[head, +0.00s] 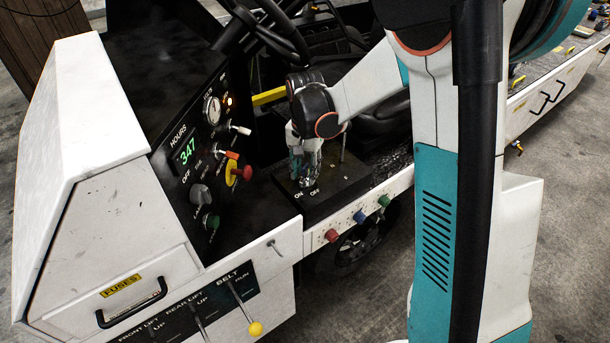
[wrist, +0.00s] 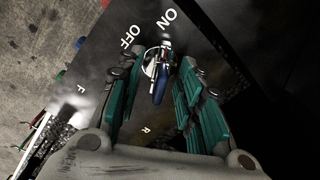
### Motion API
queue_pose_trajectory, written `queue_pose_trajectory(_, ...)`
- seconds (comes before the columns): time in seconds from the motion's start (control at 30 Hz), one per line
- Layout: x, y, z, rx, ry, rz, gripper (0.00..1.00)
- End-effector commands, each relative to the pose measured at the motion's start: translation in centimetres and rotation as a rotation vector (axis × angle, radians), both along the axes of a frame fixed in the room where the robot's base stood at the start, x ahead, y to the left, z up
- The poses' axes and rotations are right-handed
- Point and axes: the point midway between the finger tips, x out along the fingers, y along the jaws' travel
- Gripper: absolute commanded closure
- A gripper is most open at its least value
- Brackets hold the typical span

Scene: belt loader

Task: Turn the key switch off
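The key switch (wrist: 159,65) shows in the wrist view as a round silver lock with a dark-blue key (wrist: 159,90) in it. The key lies nearly lengthwise in the picture, its far end toward the ON label (wrist: 170,16); the OFF label (wrist: 130,36) is to the left. My gripper (wrist: 157,98) is open, with its teal-padded fingers on both sides of the key and visible gaps between. In the head view, my gripper (head: 305,170) points down over the black switch panel (head: 330,190) and hides the key.
A control panel with a red knob (head: 243,172) and a 347 hours display (head: 186,153) stands left of my gripper. A steering wheel (head: 265,30) is behind it. Red, blue and green buttons line the front edge; a yellow-tipped lever (head: 255,328) is lower left.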

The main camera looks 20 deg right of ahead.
Motion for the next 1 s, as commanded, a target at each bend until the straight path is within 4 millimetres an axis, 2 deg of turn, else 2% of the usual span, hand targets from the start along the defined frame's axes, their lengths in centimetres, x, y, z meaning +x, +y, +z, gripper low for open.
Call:
queue_pose_trajectory(0.1,0.01,0.00,-0.81,0.000,0.000,0.000,0.66)
queue_pose_trajectory(0.4,0.00,0.00,-0.94,0.000,0.000,0.000,0.66)
queue_pose_trajectory(0.43,0.00,0.00,-0.94,0.000,0.000,0.000,0.69)
queue_pose_trajectory(0.57,0.00,0.00,-0.93,0.000,0.000,0.000,0.98)
queue_pose_trajectory(0.6,0.00,0.00,-0.93,0.000,0.000,0.000,1.00)
queue_pose_trajectory(1.0,0.01,0.01,-0.92,0.000,0.000,0.020,1.00)
